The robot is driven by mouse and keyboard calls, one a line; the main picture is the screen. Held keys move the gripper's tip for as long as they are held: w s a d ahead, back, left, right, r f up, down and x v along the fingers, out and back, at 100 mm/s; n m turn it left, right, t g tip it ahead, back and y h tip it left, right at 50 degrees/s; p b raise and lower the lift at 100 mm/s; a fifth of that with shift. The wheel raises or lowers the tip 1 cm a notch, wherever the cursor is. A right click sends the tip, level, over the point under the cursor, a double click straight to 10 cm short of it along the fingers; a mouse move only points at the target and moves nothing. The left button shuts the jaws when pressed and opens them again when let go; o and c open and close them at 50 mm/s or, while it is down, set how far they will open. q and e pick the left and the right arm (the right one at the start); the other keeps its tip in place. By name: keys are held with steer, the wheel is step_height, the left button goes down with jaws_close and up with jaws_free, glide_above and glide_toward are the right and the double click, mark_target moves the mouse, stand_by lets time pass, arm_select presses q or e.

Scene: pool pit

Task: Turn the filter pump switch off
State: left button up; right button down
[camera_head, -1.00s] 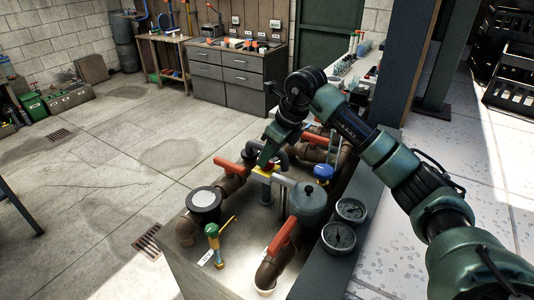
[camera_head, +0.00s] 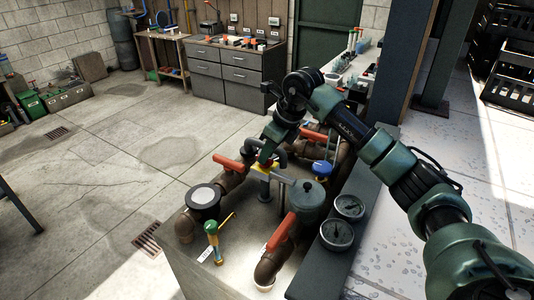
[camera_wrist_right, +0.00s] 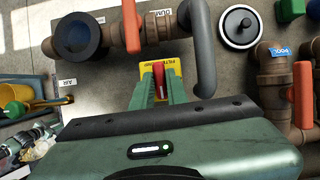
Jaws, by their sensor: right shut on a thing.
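The filter pump switch is a red lever (camera_wrist_right: 160,72) on a yellow plate (camera_wrist_right: 174,79) with partly hidden lettering. In the head view, its yellow plate (camera_head: 264,169) shows among the pipes on the pump bench. My right gripper (camera_wrist_right: 160,88) points at the plate, with its two green fingers close together on either side of the red lever. In the head view, my right gripper (camera_head: 268,155) reaches down to the switch from above. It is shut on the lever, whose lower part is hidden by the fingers. My left gripper is in neither view.
Brown pipes with red-orange handles (camera_head: 229,162) surround the switch. A grey bent pipe (camera_wrist_right: 203,55) stands close on its right in the wrist view. A blue knob (camera_head: 321,168), a yellow-green valve (camera_head: 212,237) and two gauges (camera_head: 337,235) are nearby. Open floor lies left of the bench.

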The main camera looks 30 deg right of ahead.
steer(key=n+g+y, duration=0.1)
steer(key=n, duration=0.2)
steer(key=shift+d+f, duration=0.15)
steer(key=n+g, duration=0.1)
steer(key=n, duration=0.2)
steer(key=n+g+y, duration=0.1)
steer(key=n, duration=0.1)
steer(key=shift+w+n, duration=0.15)
steer(key=shift+n, duration=0.25)
steer(key=n+g, duration=0.2)
steer(key=n, duration=0.2)
steer(key=shift+w+n, duration=0.15)
steer(key=shift+n, duration=0.15)
steer(key=shift+f+n+g, duration=0.1)
steer(key=shift+n+g, duration=0.6)
steer(key=shift+n, duration=1.2)
steer(key=shift+h, duration=0.3)
steer(key=shift+n, duration=0.3)
steer(key=c, duration=1.5)
jaws_free()
steer(key=shift+o, duration=0.5)
steer(key=shift+w, duration=0.1)
